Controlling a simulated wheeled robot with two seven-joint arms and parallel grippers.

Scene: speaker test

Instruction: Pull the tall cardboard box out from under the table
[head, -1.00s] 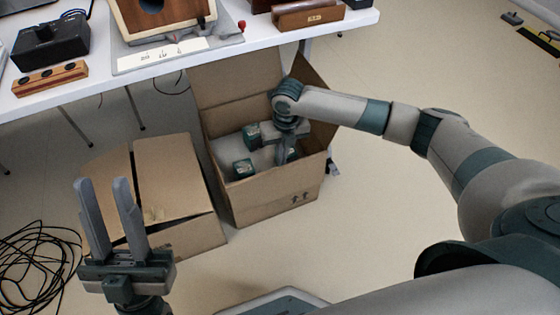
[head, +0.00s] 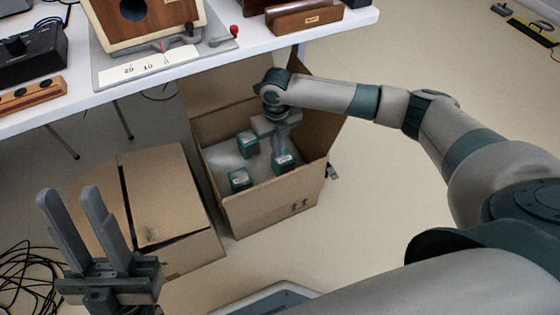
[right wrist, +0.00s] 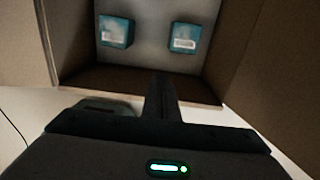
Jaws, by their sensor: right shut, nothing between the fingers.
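The tall cardboard box (head: 265,207) stands open, its back part under the table's front edge and its flaps spread. Inside are three small teal boxes (head: 240,179) on a pale bottom. My right gripper (head: 282,146) points down into the box's opening, shut and empty. In the right wrist view the shut fingers (right wrist: 161,80) show in front of the box's inside, with two teal boxes (right wrist: 184,37) beyond them. Whether the fingers touch a wall, I cannot tell. My left gripper (head: 67,192) is open and empty at the lower left, apart from the tall box.
A lower cardboard box (head: 170,195) with folded flaps stands just left of the tall box. Black cable (head: 25,275) lies coiled on the floor at the left. The white table (head: 215,62) carries a wooden speaker (head: 160,12) and other gear.

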